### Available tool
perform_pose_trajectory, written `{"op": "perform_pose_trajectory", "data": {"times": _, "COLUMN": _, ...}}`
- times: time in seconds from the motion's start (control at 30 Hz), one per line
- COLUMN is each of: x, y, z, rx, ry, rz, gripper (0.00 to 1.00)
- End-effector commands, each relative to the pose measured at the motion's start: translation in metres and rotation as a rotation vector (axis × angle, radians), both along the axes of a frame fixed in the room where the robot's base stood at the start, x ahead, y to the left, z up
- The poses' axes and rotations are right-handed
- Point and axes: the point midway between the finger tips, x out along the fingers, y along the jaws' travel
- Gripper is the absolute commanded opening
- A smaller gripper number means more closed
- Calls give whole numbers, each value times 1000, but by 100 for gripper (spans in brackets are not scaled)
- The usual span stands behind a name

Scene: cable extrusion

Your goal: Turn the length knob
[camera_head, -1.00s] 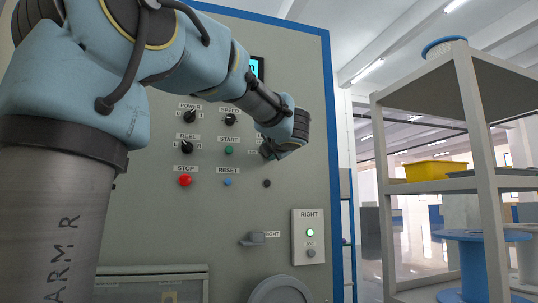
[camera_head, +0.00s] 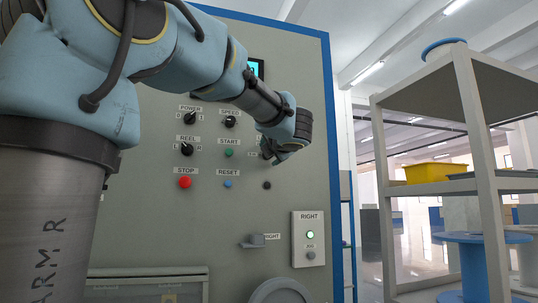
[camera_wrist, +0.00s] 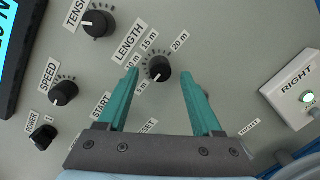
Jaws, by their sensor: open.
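The black length knob (camera_wrist: 158,68) is on the grey panel in the wrist view, under the LENGTH label. A scale from 5 m to 20 m curves around it, and its white mark seems to point down-left, toward the 5 m side. My gripper (camera_wrist: 159,74) is open, with one teal finger on each side of the knob in the picture. The fingers look empty; I cannot tell whether they touch the knob. In the head view my wrist is in front of the panel's right part and mostly hides the knob and fingers.
Close by are the tension knob (camera_wrist: 98,23), the speed knob (camera_wrist: 64,92) and the power switch (camera_wrist: 43,136). The RIGHT box (camera_wrist: 298,88) with a lit green light projects at the right. The red stop button (camera_head: 185,182) is lower left. A shelf (camera_head: 483,150) stands right.

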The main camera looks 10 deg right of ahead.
Motion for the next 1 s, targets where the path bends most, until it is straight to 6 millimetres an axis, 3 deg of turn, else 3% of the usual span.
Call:
{"op": "perform_pose_trajectory", "data": {"times": 0.3, "x": -63, "y": -2, "z": 0, "rx": -1, "ry": -1, "rz": -4, "gripper": 67}}
{"op": "perform_pose_trajectory", "data": {"times": 0.5, "x": -88, "y": -2, "z": 0, "rx": 0, "ry": -1, "rz": -2, "gripper": 67}}
{"op": "perform_pose_trajectory", "data": {"times": 1.0, "x": -94, "y": -2, "z": 0, "rx": 0, "ry": 0, "rz": 0, "gripper": 67}}
